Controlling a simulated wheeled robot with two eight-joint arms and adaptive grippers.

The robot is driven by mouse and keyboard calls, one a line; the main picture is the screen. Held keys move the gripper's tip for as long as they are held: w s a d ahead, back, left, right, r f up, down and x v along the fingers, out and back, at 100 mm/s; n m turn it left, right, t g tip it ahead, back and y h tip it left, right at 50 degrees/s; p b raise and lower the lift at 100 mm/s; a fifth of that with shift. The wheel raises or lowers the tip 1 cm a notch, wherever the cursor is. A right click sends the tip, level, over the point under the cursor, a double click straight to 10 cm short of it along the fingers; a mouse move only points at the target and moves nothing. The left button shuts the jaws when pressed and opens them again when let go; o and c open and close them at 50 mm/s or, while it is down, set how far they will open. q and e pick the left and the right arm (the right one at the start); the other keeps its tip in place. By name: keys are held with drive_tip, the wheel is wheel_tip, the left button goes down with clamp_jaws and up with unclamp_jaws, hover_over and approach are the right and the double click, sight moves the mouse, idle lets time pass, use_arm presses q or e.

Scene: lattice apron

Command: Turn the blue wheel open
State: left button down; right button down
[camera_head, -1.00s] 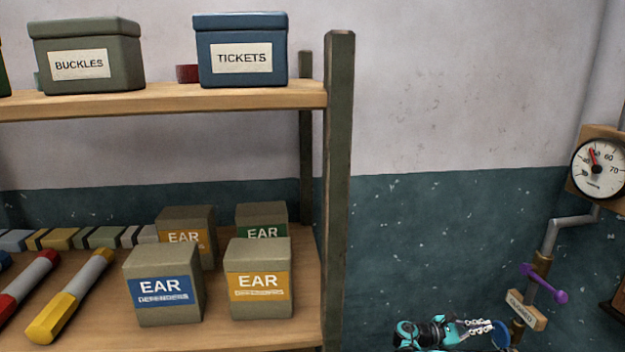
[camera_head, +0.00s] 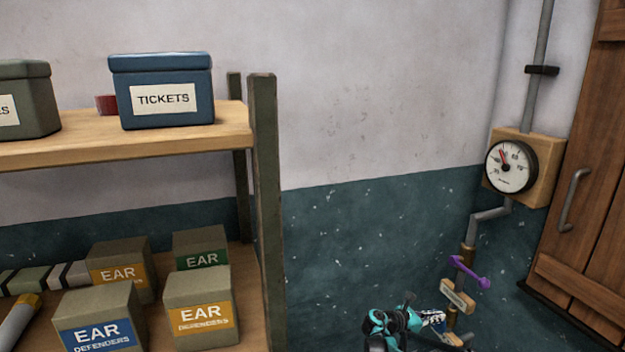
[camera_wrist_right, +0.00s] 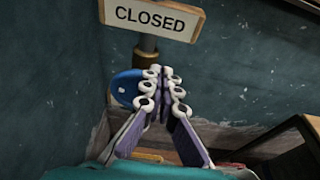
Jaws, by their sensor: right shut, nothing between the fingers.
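The blue wheel (camera_wrist_right: 124,88) shows in the right wrist view on the left of the fingers, on a vertical pipe below a sign reading CLOSED (camera_wrist_right: 155,18). My right gripper (camera_wrist_right: 163,74) is shut and empty, its fingertips together in front of the pipe and beside the wheel. The fingers hide part of the wheel, and I cannot tell whether they touch it. In the head view my right gripper (camera_head: 437,319) is at the lower edge, by the pipe. The sign (camera_head: 457,295) hangs there above it. My left gripper is not in view.
A round gauge (camera_head: 511,166) is higher up, beside a wooden door (camera_head: 590,190). A shelf (camera_head: 125,148) with boxes stands at the left. The wall between shelf and pipe is clear.

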drive_tip(key=shift+w+d, duration=0.15)
drive_tip(key=shift+d, duration=0.25)
drive_tip(key=shift+f, duration=0.1)
idle(0.4)
drive_tip(key=shift+w+a+b, duration=0.15)
drive_tip(key=shift+w+b, duration=0.15)
drive_tip(key=shift+b, duration=0.1)
drive_tip(key=shift+w+a+b, duration=0.25)
drive_tip(key=shift+w+b, duration=0.3)
drive_tip(key=shift+w, duration=0.3)
drive_tip(key=shift+w+a+b, duration=0.2)
drive_tip(key=shift+w+b, duration=0.2)
drive_tip(key=shift+w, duration=0.1)
drive_tip(key=shift+w+a+b, duration=0.2)
drive_tip(key=shift+w+b, duration=0.15)
drive_tip(key=shift+w, duration=0.2)
drive_tip(key=shift+w, duration=0.1)
